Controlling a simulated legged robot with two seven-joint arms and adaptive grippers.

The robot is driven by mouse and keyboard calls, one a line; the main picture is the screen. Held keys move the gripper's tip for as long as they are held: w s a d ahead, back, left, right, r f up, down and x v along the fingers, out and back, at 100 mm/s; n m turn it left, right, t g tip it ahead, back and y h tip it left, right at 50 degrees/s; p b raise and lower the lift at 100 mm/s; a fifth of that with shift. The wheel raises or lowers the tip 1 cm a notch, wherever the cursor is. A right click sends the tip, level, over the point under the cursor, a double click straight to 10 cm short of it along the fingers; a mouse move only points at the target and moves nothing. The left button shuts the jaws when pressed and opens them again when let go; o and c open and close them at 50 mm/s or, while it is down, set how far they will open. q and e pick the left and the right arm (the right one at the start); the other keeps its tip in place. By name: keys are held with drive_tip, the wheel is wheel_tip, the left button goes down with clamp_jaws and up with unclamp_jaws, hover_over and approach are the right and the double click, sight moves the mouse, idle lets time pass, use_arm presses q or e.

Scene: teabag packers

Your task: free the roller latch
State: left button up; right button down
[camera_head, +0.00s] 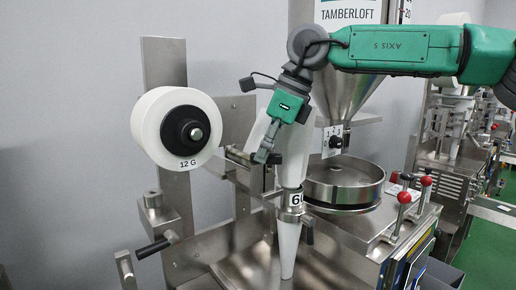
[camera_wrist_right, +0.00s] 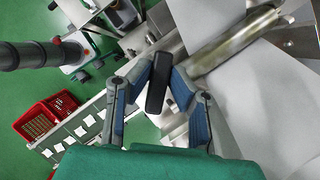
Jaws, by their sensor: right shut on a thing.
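My right gripper (camera_head: 268,153) reaches in from the upper right in the head view, pointing down beside the white film. In the right wrist view its two fingers (camera_wrist_right: 160,88) close around a black grip (camera_wrist_right: 157,82), which looks like the roller latch's handle. A steel roller (camera_wrist_right: 234,42) lies just to the right of it there. In the head view the fingers largely hide the grip, at the right end of a steel roller assembly (camera_head: 240,157). I cannot tell whether the latch is engaged. My left gripper is not in view.
A white film roll (camera_head: 150,125) marked 12 G is at left. White film passes the hopper (camera_head: 345,95) to a clamped tube (camera_head: 288,240). A black-handled lever (camera_head: 152,248) and red-knobbed levers (camera_head: 404,198) stand nearby. A red crate (camera_wrist_right: 45,118) shows in the wrist view.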

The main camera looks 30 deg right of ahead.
drive_tip(key=m, duration=0.1)
drive_tip(key=m+h, duration=0.1)
drive_tip(key=m, duration=0.1)
drive_tip(key=m+t, duration=0.1)
drive_tip(key=shift+s+a+f+h+p, duration=0.15)
drive_tip(key=shift+s+f+h+p, duration=0.15)
drive_tip(key=shift+s+p, duration=0.1)
drive_tip(key=shift+s+a+f+m+h, duration=0.1)
drive_tip(key=shift+m+h, duration=0.15)
drive_tip(key=shift+m, duration=0.5)
drive_tip(key=shift+s+a+r+m+h, duration=0.1)
drive_tip(key=shift+a+m+h, duration=0.1)
drive_tip(key=shift+m, duration=0.5)
drive_tip(key=shift+a+f+m+h, duration=0.1)
drive_tip(key=shift+m+h, duration=0.15)
drive_tip(key=shift+m, duration=0.8)
drive_tip(key=c, duration=1.5)
unclamp_jaws()
drive_tip(key=shift+d, duration=0.15)
drive_tip(key=shift+r, duration=0.25)
